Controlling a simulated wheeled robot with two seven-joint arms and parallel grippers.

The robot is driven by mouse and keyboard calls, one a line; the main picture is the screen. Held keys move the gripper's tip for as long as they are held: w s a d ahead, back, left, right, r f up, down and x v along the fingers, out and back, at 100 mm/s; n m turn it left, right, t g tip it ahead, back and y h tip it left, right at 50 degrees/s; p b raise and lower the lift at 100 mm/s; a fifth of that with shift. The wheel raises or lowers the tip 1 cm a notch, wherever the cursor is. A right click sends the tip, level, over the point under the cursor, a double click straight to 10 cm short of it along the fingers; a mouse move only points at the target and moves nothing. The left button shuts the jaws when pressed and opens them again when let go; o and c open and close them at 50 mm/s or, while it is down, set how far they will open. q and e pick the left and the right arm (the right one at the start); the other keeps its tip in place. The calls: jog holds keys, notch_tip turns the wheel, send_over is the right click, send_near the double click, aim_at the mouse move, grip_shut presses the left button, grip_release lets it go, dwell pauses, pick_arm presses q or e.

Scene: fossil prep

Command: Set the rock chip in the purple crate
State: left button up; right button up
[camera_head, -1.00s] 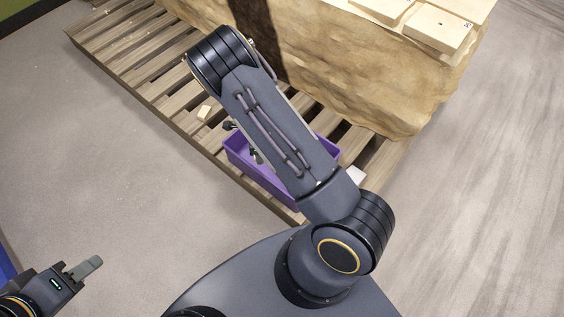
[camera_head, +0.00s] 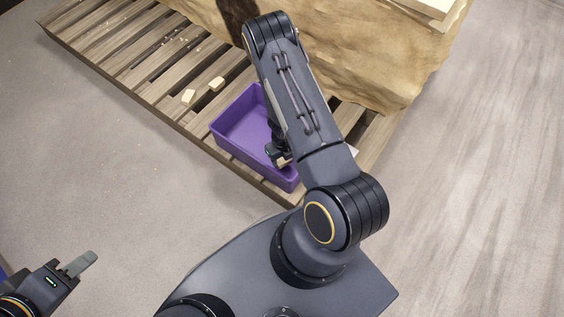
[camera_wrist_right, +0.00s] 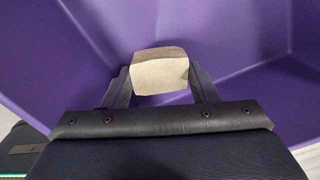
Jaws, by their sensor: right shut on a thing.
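My right gripper (camera_wrist_right: 160,85) is shut on a rock chip (camera_wrist_right: 160,75), a pale block with a brown top, held between its two fingers in the right wrist view. The purple crate (camera_head: 228,128) stands on the wooden pallet, and its walls (camera_wrist_right: 60,40) surround the chip in the right wrist view. In the head view the right gripper (camera_head: 283,162) is over the crate's near right part, partly hidden by my arm. I cannot tell whether the chip touches the crate floor. My left gripper (camera_head: 78,264) is at the lower left, away from the crate; its opening is unclear.
Two pale chips (camera_head: 188,96) (camera_head: 217,83) lie on the pallet (camera_head: 120,70) beyond the crate, with small crumbs farther back. A large rough rock block (camera_head: 370,60) stands on the pallet behind. The floor at left is clear.

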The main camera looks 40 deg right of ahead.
aim_at(283, 161)
jog(key=shift+f+b, duration=0.85)
jog(key=shift+f, duration=0.8)
jog(key=shift+f, duration=0.2)
jog(key=o, duration=1)
jog(key=shift+o, duration=0.2)
jog(key=shift+r, duration=0.2)
